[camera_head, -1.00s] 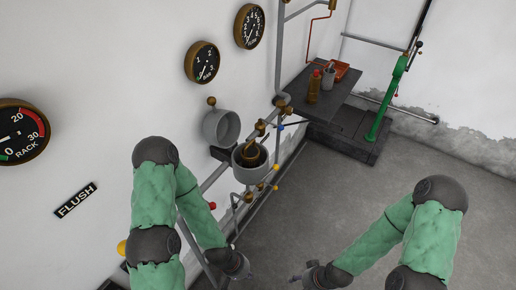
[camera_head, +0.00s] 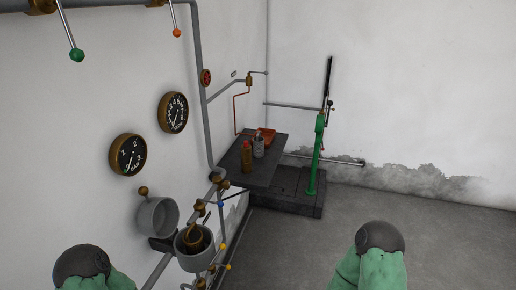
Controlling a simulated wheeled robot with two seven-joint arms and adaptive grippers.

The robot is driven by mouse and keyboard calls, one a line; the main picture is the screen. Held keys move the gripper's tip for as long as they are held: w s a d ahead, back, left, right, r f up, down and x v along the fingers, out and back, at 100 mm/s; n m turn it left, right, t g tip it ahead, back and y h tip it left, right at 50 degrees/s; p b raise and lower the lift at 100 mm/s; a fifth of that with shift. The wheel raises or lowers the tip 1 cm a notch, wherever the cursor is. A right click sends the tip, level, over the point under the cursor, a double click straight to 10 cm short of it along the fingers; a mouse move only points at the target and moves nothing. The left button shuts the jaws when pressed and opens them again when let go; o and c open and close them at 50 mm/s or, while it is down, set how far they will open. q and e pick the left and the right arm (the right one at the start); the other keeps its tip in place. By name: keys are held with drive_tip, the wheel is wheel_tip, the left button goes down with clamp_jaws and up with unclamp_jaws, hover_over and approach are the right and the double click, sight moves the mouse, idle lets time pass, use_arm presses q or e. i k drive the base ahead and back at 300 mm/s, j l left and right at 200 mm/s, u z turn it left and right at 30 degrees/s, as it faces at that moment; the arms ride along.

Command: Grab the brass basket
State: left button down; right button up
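The brass basket (camera_head: 192,237) sits inside a grey cylindrical cup (camera_head: 187,262) on the pipework at the lower left. Only its upper part shows above the cup's rim. My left arm shows only as a dark joint and green link at the bottom left, to the left of the cup. My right arm shows only as a similar joint at the bottom right, well apart from the basket. Both grippers are below the picture, so their state is hidden.
A second grey cup (camera_head: 157,218) is mounted on the wall beside the first. A dark shelf (camera_head: 262,176) holds a brass bottle (camera_head: 246,157), a grey cup (camera_head: 258,148) and an orange tray (camera_head: 267,134). A green lever stand (camera_head: 317,155) rises behind. The floor at right is clear.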

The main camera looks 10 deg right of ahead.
sight(192, 241)
drive_tip(key=i+l+u, duration=0.2)
drive_tip(key=l, duration=0.25)
drive_tip(key=i+l+u, duration=0.15)
drive_tip(key=i, duration=0.15)
drive_tip(key=i+u, duration=0.15)
drive_tip(key=i, duration=0.15)
